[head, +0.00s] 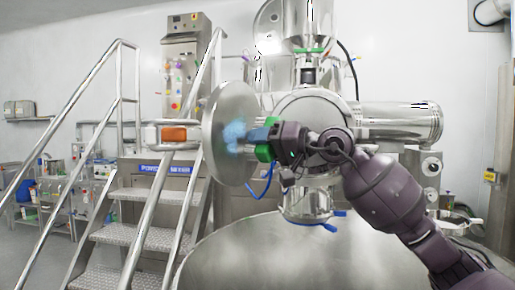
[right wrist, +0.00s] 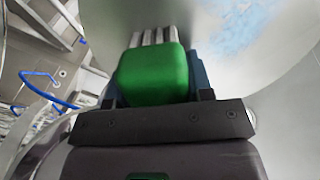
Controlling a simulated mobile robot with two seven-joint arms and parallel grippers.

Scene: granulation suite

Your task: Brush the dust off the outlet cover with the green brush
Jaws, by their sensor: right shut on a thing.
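The outlet cover (head: 217,108) is a round steel disc standing open on edge, left of the machine's outlet. A pale blue dust patch (head: 235,134) lies on its right-hand face and also shows at the upper right in the right wrist view (right wrist: 245,28). My right gripper (head: 262,138) is shut on the green brush (head: 263,153), close to the dust patch. In the right wrist view the brush's green block (right wrist: 153,72) sits between the fingers, with pale bristles beyond it towards the cover. I cannot tell whether the bristles touch it. My left gripper is not in view.
A white and orange fitting (head: 174,134) is left of the cover. Metal steps (head: 140,233) with handrails rise at the left. A large steel vessel (head: 265,262) lies below my right arm. Blue tubing (head: 262,183) hangs just below the gripper.

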